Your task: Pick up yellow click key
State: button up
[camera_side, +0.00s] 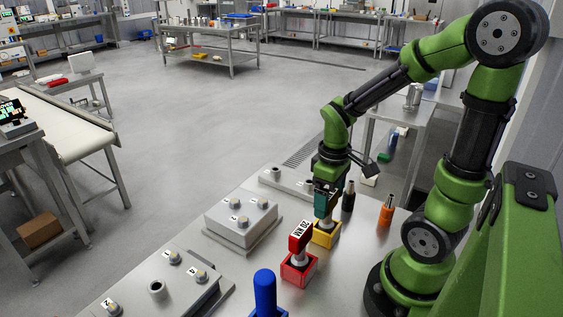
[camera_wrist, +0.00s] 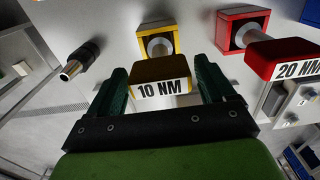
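The yellow click key (camera_wrist: 158,70), marked 10 NM, stands by its metal shaft in a square yellow holder (camera_wrist: 155,35). The holder also shows in the side view (camera_side: 328,238), where my gripper hides most of the key. My gripper (camera_wrist: 162,68) has its two dark green fingers open, one on each side of the yellow handle, with narrow gaps visible. In the side view my gripper (camera_side: 325,203) points down right above the yellow holder. I cannot tell exactly how deep the handle sits between the fingers.
A red click key (camera_side: 300,238), marked 20 NM, stands in a red holder close by. A blue key (camera_side: 264,290) is nearer the front. Black (camera_side: 348,196) and orange (camera_side: 386,212) tools stand to the right. A grey bolted box (camera_side: 243,222) lies left.

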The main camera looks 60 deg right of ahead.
jog(key=c, duration=0.9)
notch_tip(320, 180, up, 10)
jog(key=shift+r, duration=0.1)
jog(key=w+a+r+n, duration=0.1)
jog(key=w+a+n, duration=0.1)
jog(key=w, duration=0.5)
jog(key=w+a+r+n, duration=0.1)
jog(key=w+a+n, duration=0.1)
jog(key=w, duration=0.5)
jog(key=w+a+r+n, duration=0.1)
jog(key=w+a, duration=0.3)
jog(key=w, duration=0.4)
jog(key=shift+r+n, duration=0.15)
jog(key=shift+n, duration=0.35)
